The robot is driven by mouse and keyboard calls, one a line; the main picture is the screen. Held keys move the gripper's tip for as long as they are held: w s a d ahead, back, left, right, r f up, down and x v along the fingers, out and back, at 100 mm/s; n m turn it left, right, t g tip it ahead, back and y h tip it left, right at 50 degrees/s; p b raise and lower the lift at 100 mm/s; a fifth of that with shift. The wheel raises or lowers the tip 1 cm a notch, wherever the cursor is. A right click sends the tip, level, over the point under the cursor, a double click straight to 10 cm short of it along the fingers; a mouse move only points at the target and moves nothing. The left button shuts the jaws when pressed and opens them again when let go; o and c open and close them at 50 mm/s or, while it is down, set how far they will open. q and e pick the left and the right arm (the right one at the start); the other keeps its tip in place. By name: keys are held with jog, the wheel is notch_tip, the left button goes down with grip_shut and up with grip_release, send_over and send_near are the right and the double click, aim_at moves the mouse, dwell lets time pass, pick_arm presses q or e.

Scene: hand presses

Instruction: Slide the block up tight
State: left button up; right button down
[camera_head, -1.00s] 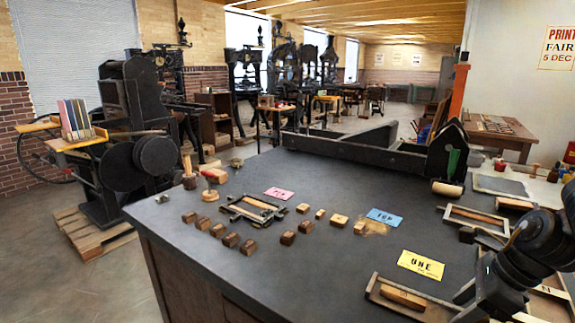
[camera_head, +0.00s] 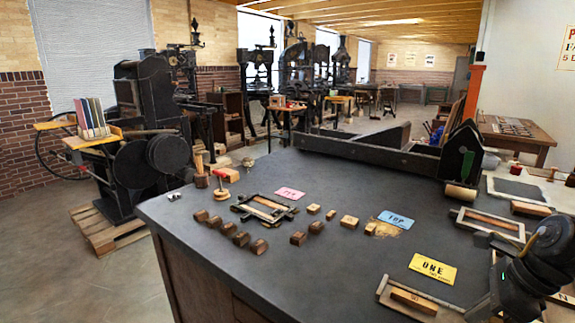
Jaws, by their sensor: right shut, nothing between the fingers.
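A light wooden block (camera_head: 413,301) lies in a shallow wooden-edged tray (camera_head: 383,284) at the bottom edge of the head view, close to the tray's left side. The tray's right part is hidden behind my right arm. My right gripper (camera_head: 474,311) is low over the right part of the tray, to the right of the block and apart from it. It is shut and empty; its fingertips are dark and hard to make out. My left gripper is not in view.
A yellow "ONE" card (camera_head: 433,268) lies just behind the tray. A blue card (camera_head: 395,219), a pink card (camera_head: 289,193), several small wooden blocks and a dark frame (camera_head: 265,207) lie further left. The dark tabletop (camera_head: 330,280) left of the tray is clear.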

jog(key=shift+s+d+p, duration=0.25)
jog(key=shift+s+d, duration=0.45)
jog(key=shift+d, duration=0.3)
jog(key=shift+s+d+p, duration=0.2)
jog(key=shift+s+d, duration=0.5)
jog(key=shift+d, duration=0.25)
jog(key=shift+s+d+r+p, duration=0.1)
jog(key=shift+s+d+p, duration=0.25)
jog(key=shift+d, duration=0.2)
jog(key=shift+s+d+p, duration=0.2)
jog(key=shift+s+d, duration=0.25)
jog(key=shift+d, duration=0.1)
jog(key=shift+s+d, duration=0.25)
jog(key=shift+d, duration=0.05)
jog(key=shift+s+d, duration=0.1)
jog(key=c, duration=1.3)
grip_release()
jog(key=shift+d, duration=0.1)
jog(key=shift+o, duration=0.3)
